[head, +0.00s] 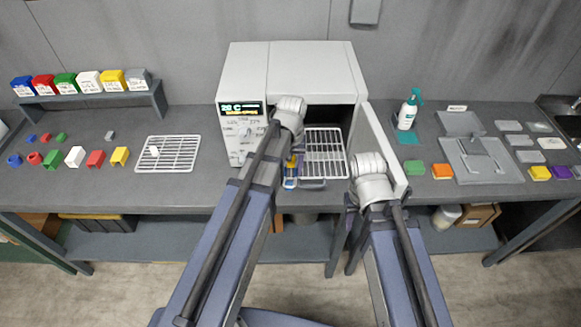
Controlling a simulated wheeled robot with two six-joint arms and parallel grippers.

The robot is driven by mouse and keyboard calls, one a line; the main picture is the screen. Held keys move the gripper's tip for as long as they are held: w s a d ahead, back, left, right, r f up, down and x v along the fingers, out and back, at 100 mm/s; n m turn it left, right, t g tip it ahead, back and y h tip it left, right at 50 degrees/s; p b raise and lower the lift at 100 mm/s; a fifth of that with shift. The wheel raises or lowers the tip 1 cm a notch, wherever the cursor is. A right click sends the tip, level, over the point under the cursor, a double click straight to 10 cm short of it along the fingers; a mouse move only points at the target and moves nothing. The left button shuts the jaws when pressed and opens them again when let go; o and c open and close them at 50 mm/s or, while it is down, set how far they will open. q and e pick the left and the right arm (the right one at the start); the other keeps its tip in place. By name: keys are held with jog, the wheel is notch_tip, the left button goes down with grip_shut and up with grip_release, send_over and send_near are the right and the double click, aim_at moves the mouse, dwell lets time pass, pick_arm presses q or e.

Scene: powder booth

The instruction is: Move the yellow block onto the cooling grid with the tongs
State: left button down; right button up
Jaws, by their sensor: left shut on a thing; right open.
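My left gripper (290,112) is in front of the oven opening, shut. Its fingers are hidden behind its wrist. A slim blue and yellow item (291,172), seemingly the tongs, shows beside my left arm at the oven rack's left edge; its grip is hidden. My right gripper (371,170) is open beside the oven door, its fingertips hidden. The cooling grid (180,163) is a white wire rack on the bench left of the oven, with a small white piece (154,151) on it. A yellow block (120,155) stands left of the grid.
The oven (290,65) has its door (380,145) swung open to the right. A wire rack (325,155) sticks out of it. Several coloured blocks and a shelf of bins (90,98) are at left. A spray bottle (408,112) and plates stand at right.

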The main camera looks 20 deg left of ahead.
pick_arm(q)
notch_tip(320, 180, up, 8)
jog(key=p, duration=0.7)
jog(key=shift+f, duration=0.25)
pick_arm(e)
notch_tip(320, 180, up, 7)
jog(key=shift+r, duration=0.2)
pick_arm(q)
jog(key=shift+s+f, duration=0.1)
pick_arm(e)
jog(key=shift+s, duration=0.15)
